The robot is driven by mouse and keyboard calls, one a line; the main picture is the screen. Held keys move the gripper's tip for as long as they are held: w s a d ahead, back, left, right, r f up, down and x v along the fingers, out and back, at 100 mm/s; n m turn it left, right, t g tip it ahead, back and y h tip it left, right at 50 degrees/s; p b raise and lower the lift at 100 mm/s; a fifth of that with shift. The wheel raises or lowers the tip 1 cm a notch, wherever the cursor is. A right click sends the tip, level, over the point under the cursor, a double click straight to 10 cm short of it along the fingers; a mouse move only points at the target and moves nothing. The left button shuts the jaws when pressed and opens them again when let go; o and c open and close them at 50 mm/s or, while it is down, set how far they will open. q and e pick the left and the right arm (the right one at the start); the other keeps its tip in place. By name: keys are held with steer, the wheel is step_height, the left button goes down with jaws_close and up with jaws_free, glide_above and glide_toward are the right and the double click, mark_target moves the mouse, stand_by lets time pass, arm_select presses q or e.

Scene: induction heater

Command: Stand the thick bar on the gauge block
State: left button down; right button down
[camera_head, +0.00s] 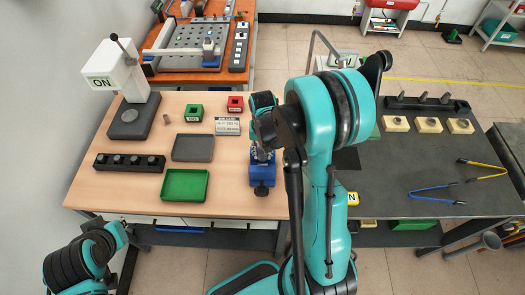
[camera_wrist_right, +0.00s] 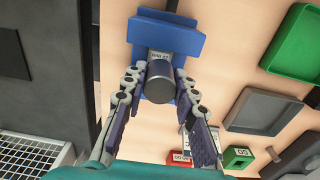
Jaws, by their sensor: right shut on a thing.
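The thick bar (camera_wrist_right: 159,82) is a dark grey cylinder seen nearly end-on in the right wrist view. My right gripper (camera_wrist_right: 160,86) is shut on it, one finger on each side. My left gripper is out of view.
A grey tray (camera_head: 193,148) and a green tray (camera_head: 186,185) lie left of the fixture. A black rack (camera_head: 107,162), a white machine (camera_head: 115,70), a green box (camera_head: 194,113) and a red box (camera_head: 235,104) stand around. A dark table (camera_head: 400,170) adjoins at right.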

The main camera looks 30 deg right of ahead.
steer(key=shift+f+b, duration=0.45)
steer(key=shift+f, duration=0.5)
step_height(320, 180, down, 4)
steer(key=b, duration=0.3)
steer(key=shift+r, duration=0.2)
steer(key=c, duration=1.1)
jaws_free()
steer(key=shift+r, duration=0.1)
step_height(320, 180, up, 12)
